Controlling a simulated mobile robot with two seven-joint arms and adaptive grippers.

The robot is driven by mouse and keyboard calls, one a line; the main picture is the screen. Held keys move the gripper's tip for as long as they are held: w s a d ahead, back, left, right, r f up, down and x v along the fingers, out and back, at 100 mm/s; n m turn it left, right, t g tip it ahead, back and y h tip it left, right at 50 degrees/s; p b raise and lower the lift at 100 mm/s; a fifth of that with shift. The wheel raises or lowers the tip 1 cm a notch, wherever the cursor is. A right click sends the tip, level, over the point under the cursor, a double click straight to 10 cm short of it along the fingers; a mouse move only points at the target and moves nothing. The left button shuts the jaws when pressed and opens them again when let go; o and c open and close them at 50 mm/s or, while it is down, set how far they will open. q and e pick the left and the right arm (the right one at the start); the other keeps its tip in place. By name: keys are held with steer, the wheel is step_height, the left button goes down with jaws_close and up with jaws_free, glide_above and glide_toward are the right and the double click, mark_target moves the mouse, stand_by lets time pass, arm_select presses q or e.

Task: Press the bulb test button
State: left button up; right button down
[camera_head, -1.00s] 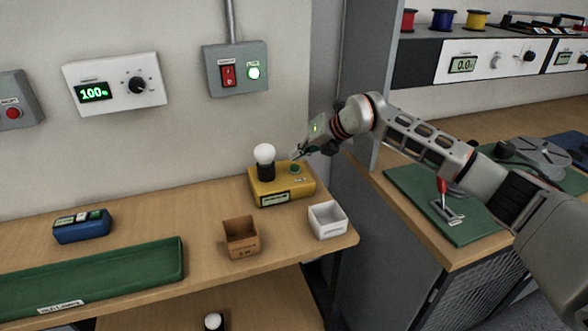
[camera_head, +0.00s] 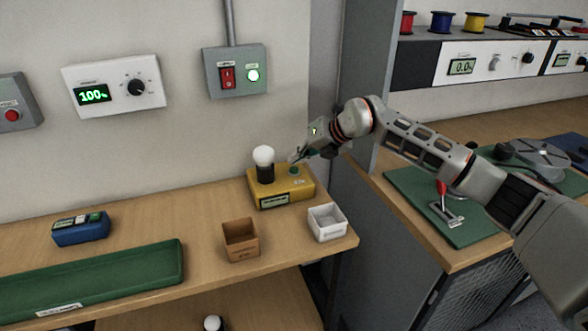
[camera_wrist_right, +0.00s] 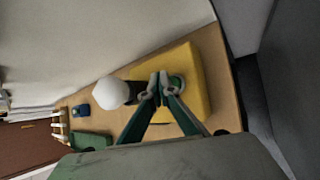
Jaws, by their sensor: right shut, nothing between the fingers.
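The yellow bulb tester (camera_head: 268,190) stands on the wooden bench, with a small display on its front. A white bulb (camera_head: 264,155) sits upright in the black socket on its left side. The green button (camera_head: 294,171) is on its top right. My right gripper (camera_head: 294,159) is shut and empty, with its fingertips just above the button. In the right wrist view the shut fingertips (camera_wrist_right: 159,76) lie beside the green button (camera_wrist_right: 176,83), partly covering it; whether they touch it I cannot tell. The bulb (camera_wrist_right: 110,92) also shows there. My left gripper is not in view.
A brown box (camera_head: 241,240) and a white box (camera_head: 327,223) stand in front of the tester. A blue device (camera_head: 81,228) and a green tray (camera_head: 150,272) are at the left. A grey switch box (camera_head: 236,72) hangs on the wall above.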

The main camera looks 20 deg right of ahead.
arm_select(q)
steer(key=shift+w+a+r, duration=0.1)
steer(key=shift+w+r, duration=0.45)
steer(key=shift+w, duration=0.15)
arm_select(e)
steer(key=shift+f, duration=0.1)
steer(key=shift+f, duration=0.1)
steer(key=shift+f, duration=0.15)
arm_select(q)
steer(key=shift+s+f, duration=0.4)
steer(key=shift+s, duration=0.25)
arm_select(e)
steer(key=shift+f, duration=0.1)
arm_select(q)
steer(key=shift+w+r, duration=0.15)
arm_select(e)
steer(key=shift+f, duration=0.15)
